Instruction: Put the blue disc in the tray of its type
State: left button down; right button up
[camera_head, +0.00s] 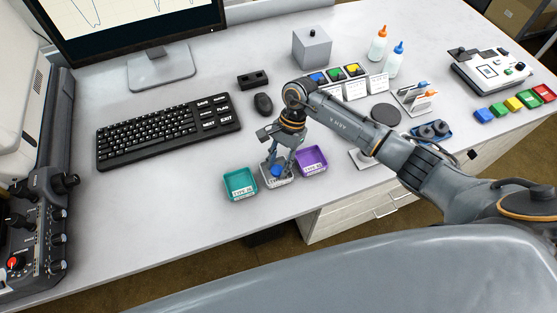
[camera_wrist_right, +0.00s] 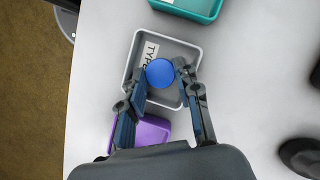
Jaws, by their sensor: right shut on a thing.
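The blue disc (camera_wrist_right: 160,73) is between the fingertips of my right gripper (camera_wrist_right: 160,82), which is shut on it. In the head view the disc (camera_head: 277,171) shows just below the right gripper (camera_head: 276,163). Both are over the grey-white tray (camera_wrist_right: 192,50), the middle one of three; its label is partly covered. I cannot tell whether the disc touches the tray floor. The teal tray (camera_head: 240,184) stands to the left of it and the purple tray (camera_head: 312,160) to the right. My left gripper is not in view.
A keyboard (camera_head: 170,130) and a black mouse (camera_head: 263,103) lie behind the trays. The table's front edge is close to the trays.

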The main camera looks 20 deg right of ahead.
jog(key=shift+f+b, duration=0.2)
jog(key=shift+b, duration=0.1)
jog(key=o, duration=0.6)
jog(key=shift+c, duration=0.2)
